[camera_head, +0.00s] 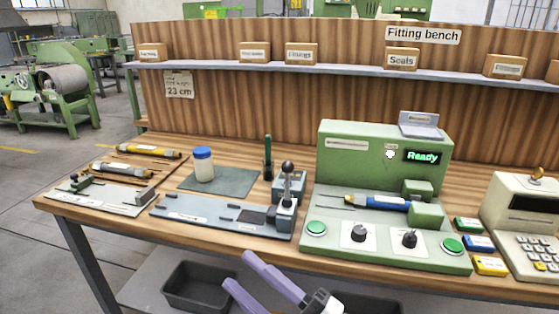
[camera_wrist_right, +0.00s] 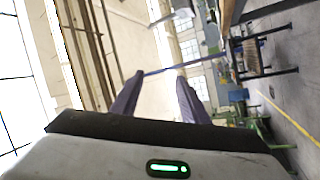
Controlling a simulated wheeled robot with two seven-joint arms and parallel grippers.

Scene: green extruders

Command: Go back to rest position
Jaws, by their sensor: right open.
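My right gripper (camera_head: 238,270) is low in the head view, in front of the bench's front edge, with its two purple fingers apart. In the right wrist view the same gripper (camera_wrist_right: 155,90) is open, with nothing between its fingers. My left gripper is not in view. The fitting bench (camera_head: 110,210) stands ahead. On it is a green machine (camera_head: 345,160) with a lit "Ready" display (camera_head: 423,157). A blue tool or cable piece (camera_head: 378,202) lies across the machine, apart from my gripper.
A grey lever fixture (camera_head: 215,215), a blue-lidded jar (camera_head: 203,165) and yellow-black pieces (camera_head: 122,169) stand left of the machine. A cash-register-like device (camera_head: 525,215) is at right. Dark bins (camera_head: 200,285) sit below the bench.

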